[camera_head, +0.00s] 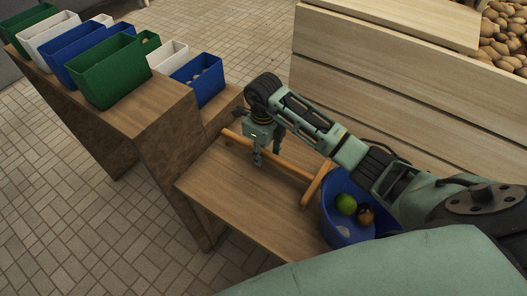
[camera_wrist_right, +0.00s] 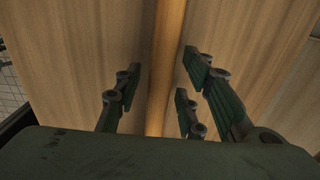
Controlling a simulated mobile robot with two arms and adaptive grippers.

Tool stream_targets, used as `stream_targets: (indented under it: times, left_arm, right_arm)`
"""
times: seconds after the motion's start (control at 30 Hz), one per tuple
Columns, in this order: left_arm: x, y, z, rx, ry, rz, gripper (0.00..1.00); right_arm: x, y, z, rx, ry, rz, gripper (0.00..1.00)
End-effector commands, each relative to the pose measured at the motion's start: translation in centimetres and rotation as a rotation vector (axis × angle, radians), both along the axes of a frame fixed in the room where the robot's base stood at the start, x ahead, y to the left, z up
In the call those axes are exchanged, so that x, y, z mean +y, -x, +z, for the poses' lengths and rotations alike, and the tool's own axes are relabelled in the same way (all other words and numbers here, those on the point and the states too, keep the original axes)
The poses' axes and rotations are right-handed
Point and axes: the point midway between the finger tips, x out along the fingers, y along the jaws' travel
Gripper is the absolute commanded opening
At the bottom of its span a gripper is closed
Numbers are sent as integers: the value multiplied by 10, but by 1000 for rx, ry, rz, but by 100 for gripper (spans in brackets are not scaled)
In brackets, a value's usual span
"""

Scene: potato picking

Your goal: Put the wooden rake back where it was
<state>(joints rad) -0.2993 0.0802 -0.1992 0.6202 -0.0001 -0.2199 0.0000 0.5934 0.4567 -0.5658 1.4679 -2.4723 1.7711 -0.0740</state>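The wooden rake (camera_head: 293,167) lies on the small wooden table, its long orange-brown handle running from the back left toward its crosspiece (camera_head: 316,186) near the blue bowl. My right gripper (camera_head: 267,154) points down over the handle, with fingers on both sides of it. In the right wrist view the handle (camera_wrist_right: 166,50) runs between the spread fingers of my right gripper (camera_wrist_right: 160,78). The fingers look open; a small gap shows on the left side, and contact on the right side is unclear. My left gripper is not in view.
A blue bowl (camera_head: 336,226) with a green fruit (camera_head: 346,204) and several other items stands at the table's right. The table's (camera_head: 225,185) front left is bare. A higher counter (camera_head: 160,112) holds green, white and blue bins. Wooden boards (camera_head: 385,85) rise behind.

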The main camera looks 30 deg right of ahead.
Motion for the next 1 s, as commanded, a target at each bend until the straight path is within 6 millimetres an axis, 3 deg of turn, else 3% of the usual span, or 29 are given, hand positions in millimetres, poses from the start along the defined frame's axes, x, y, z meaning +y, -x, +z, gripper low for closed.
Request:
stream_targets:
  times: [0.27,0.73,1.0]
  left_arm:
    - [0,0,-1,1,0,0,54]
    - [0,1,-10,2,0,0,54]
    - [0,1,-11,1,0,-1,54]
  right_arm:
    - [-1,-2,16,-5,2,-1,37]
    - [0,-1,107,-4,1,0,37]
    - [0,0,122,1,1,0,37]
